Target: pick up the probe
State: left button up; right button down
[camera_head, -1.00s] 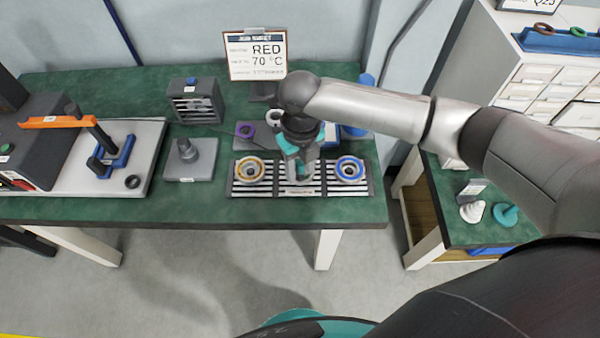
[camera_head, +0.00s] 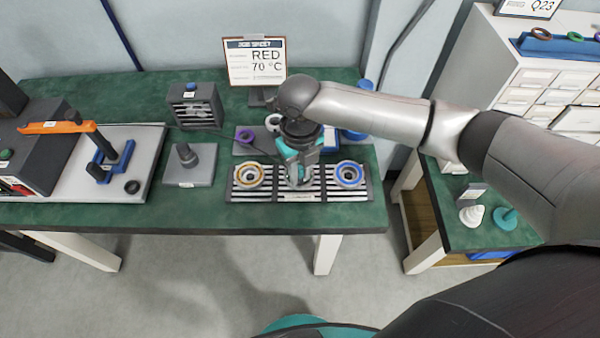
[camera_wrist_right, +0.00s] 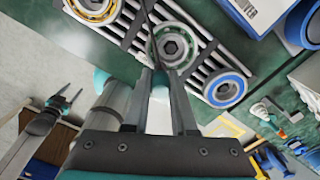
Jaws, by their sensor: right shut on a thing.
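My right gripper (camera_head: 299,180) points down over the middle of the slatted rack on the green table. In the right wrist view its fingers (camera_wrist_right: 160,78) are shut on a pale, slim piece (camera_wrist_right: 160,112), which I take to be the probe. A thin dark cable (camera_wrist_right: 149,18) runs up from near the fingertips. Just beyond the fingertips is the middle ring fitting (camera_wrist_right: 172,46), green-rimmed with a dark centre. I cannot tell whether the probe touches it. My left gripper (camera_wrist_right: 68,94) shows at the left of the wrist view, over the floor, fingers apart and empty.
An orange-ringed fitting (camera_head: 249,175) and a blue-ringed fitting (camera_head: 349,174) flank the middle one. Behind are a grey slotted box (camera_head: 195,106), a purple ring (camera_head: 246,135) and a sign (camera_head: 254,63). A grey block with a post (camera_head: 188,160) stands left. The table's front strip is clear.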

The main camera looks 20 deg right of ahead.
aim_at(300, 168)
notch_tip(300, 168, up, 20)
jog(key=p, duration=0.3)
jog(key=shift+f, duration=0.15)
